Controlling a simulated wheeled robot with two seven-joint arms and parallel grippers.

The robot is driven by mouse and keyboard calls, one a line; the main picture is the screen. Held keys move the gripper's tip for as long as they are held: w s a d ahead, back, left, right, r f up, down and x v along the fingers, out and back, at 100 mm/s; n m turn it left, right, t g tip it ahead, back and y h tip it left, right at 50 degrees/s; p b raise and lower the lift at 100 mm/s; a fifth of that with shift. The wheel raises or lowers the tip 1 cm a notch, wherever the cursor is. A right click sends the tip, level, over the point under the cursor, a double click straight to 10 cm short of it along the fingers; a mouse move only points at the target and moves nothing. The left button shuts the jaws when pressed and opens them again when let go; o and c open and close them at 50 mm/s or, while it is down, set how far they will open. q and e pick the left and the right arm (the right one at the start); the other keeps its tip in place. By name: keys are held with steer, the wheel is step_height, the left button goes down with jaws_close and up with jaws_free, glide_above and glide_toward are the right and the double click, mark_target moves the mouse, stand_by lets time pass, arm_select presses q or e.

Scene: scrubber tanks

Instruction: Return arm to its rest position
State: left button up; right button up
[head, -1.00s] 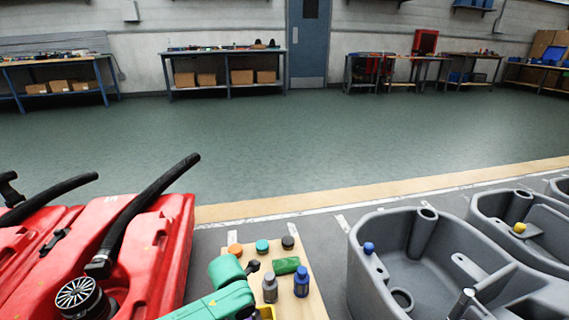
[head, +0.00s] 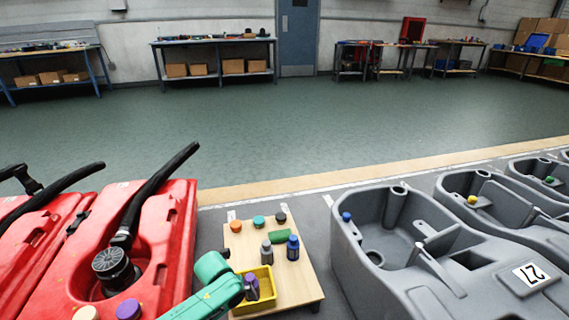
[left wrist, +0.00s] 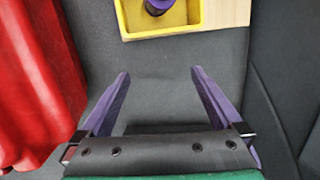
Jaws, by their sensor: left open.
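My left arm (head: 214,287), green, comes in at the bottom of the head view, just left of the yellow bin (head: 265,272). Its gripper cannot be made out there. In the left wrist view my left gripper (left wrist: 158,74) shows two purple fingers spread wide with nothing between them. It hangs over bare grey floor, apart from the yellow bin, whose edge shows at the top (left wrist: 160,36). A dark bottle with a purple cap (head: 250,281) stands in that bin. My right gripper is not in view.
Red tanks (head: 165,235) stand left, grey tanks (head: 345,262) right. Between them a low wooden table (head: 308,284) carries the bin, grey and blue bottles (head: 293,248), several caps and a green block (head: 279,238). Open green floor (head: 260,140) lies beyond.

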arm_select(q)
steer(key=s+a+r+n+p, duration=0.4)
steer(key=s+a+n+p, duration=0.3)
steer(key=n+p, duration=1.05)
steer(key=s+a+n+p, duration=0.3)
steer(key=s+n+p, duration=0.3)
steer(key=s, duration=0.9)
steer(key=s+a+r+n+g+y+p, duration=0.1)
steer(key=s+a+n+p, duration=0.2)
steer(key=s+n+p, duration=0.4)
steer(key=s+p, duration=0.3)
steer(key=s, duration=0.6)
steer(key=shift+s+r+y, duration=0.15)
steer(key=shift+s+y, duration=0.1)
steer(key=shift+y, duration=0.05)
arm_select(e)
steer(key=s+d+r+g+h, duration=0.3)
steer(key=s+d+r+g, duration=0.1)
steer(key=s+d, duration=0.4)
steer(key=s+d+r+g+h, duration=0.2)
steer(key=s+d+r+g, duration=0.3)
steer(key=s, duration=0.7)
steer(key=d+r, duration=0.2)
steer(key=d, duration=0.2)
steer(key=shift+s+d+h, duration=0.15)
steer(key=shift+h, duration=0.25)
arm_select(q)
steer(key=shift+w+d, duration=0.15)
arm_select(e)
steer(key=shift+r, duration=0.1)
